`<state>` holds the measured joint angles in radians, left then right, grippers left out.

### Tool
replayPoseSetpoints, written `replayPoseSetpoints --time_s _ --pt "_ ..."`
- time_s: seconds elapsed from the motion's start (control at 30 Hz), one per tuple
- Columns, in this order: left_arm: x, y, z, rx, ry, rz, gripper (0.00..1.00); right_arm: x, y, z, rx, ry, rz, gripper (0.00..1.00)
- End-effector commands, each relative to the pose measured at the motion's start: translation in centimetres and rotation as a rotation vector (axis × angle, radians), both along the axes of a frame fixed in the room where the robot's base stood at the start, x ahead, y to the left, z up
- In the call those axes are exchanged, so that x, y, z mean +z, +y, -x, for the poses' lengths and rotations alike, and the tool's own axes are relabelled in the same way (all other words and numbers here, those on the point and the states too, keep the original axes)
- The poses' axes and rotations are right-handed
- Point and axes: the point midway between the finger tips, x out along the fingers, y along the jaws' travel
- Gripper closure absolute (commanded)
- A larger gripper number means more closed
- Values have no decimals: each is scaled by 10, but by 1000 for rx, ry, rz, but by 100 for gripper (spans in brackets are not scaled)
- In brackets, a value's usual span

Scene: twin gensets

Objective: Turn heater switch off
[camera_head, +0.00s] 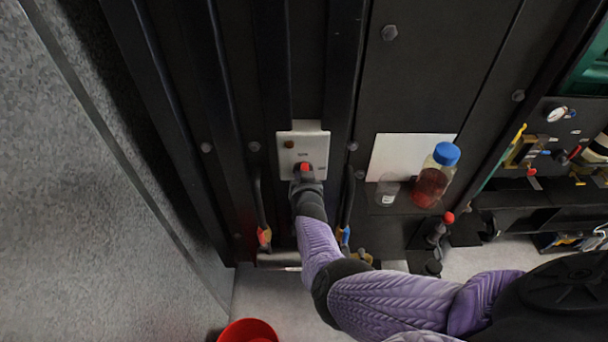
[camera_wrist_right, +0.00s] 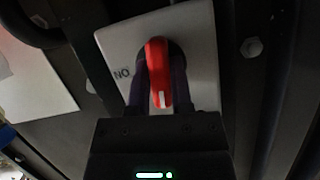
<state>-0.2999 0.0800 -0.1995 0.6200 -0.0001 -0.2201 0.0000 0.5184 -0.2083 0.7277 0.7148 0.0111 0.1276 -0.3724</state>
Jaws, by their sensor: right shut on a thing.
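The heater switch is a light grey plate (camera_head: 303,139) on a dark panel, with a red knob (camera_head: 304,167). In the right wrist view the red knob (camera_wrist_right: 158,72) stands in front of the grey plate (camera_wrist_right: 196,42). A white mark shows at the knob's lower end, and lettering reading "NO" shows to its left. My right gripper (camera_head: 305,177) reaches up to the switch. In the wrist view its fingers (camera_wrist_right: 160,90) sit on both sides of the knob and are shut on it. My left gripper is not in view.
A blue-capped bottle of red liquid (camera_head: 432,178) and a small clear jar (camera_head: 387,190) stand on a ledge to the right. A red-knobbed lever (camera_head: 441,224) is below them. Dark vertical bars and cables flank the switch. A red bowl-like object (camera_head: 248,331) is on the floor.

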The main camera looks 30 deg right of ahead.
Motion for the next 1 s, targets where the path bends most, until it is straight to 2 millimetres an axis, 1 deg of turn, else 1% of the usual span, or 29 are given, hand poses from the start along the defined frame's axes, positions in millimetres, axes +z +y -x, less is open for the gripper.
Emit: replayPoseSetpoints --time_s 0.2,0.4,0.9,0.93,0.97,1.0 --pt "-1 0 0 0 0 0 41 0 1 0 0 44 88 100" --pt "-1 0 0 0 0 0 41 0 1 0 0 65 135 100" --pt "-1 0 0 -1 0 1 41 0 0 0 0 71 152 100" --pt "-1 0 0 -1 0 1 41 0 0 -1 0 71 152 71" --pt "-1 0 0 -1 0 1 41 0 0 -1 0 71 152 65" --pt "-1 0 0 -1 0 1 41 0 0 -1 0 71 152 57"
